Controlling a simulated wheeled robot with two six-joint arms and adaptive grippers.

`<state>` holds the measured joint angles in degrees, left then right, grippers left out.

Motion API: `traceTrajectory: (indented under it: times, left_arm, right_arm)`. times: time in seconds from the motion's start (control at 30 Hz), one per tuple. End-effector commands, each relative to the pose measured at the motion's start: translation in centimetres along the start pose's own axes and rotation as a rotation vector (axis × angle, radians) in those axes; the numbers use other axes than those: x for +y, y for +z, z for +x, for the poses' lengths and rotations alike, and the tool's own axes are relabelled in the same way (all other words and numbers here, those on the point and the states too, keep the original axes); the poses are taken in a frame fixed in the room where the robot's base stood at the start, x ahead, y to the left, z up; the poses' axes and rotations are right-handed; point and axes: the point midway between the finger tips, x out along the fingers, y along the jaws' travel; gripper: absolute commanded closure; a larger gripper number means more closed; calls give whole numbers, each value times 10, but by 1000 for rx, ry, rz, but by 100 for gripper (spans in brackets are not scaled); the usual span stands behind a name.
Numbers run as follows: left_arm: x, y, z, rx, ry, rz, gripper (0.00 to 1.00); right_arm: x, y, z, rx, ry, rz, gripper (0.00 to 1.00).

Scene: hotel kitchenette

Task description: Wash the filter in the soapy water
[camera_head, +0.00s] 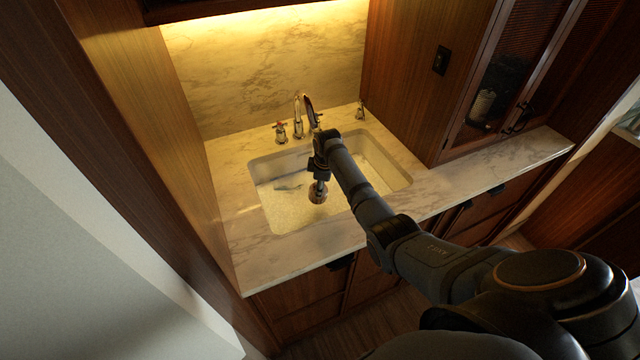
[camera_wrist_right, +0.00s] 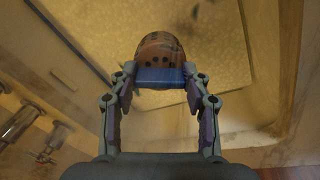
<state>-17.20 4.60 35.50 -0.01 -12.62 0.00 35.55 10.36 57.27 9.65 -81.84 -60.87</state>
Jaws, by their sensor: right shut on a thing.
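My right gripper (camera_wrist_right: 160,95) is shut on the filter (camera_wrist_right: 160,48), a rounded coppery metal piece with small dark holes. A blue band shows between the fingers in the right wrist view. In the head view the filter (camera_head: 318,193) hangs below the gripper (camera_head: 319,178), over the left-middle part of the sink (camera_head: 399,186). The sink is white and holds pale, grainy-looking soapy water (camera_head: 285,212). I cannot tell whether the filter touches the water. My left gripper is not in view.
A tall faucet (camera_head: 298,118) with two handles, the left one (camera_head: 281,132) and the right one (camera_head: 360,110), stands behind the sink. A wooden wall (camera_head: 180,130) closes the left side. A wooden cabinet (camera_head: 415,80) stands at the right. The marble counter (camera_head: 465,182) is clear.

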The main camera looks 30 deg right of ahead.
Motion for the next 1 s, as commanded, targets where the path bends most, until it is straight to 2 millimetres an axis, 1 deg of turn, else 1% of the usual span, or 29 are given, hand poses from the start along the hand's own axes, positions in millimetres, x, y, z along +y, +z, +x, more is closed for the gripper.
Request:
traceTrajectory:
  times: [0.03,0.1,0.3,0.5,0.7,1.0]
  left_arm:
    - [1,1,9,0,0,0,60]
    - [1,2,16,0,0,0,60]
    - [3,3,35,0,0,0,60]
    - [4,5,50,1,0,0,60]
    - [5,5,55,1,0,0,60]
    - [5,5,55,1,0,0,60]
  right_arm:
    - [-2,1,12,0,-1,0,100]
    - [-4,2,21,0,-1,0,100]
    - [-8,5,49,0,-1,-1,100]
    - [-11,8,70,0,0,-1,100]
    - [-12,9,79,1,1,-1,100]
    - [-13,9,79,1,0,-1,100]
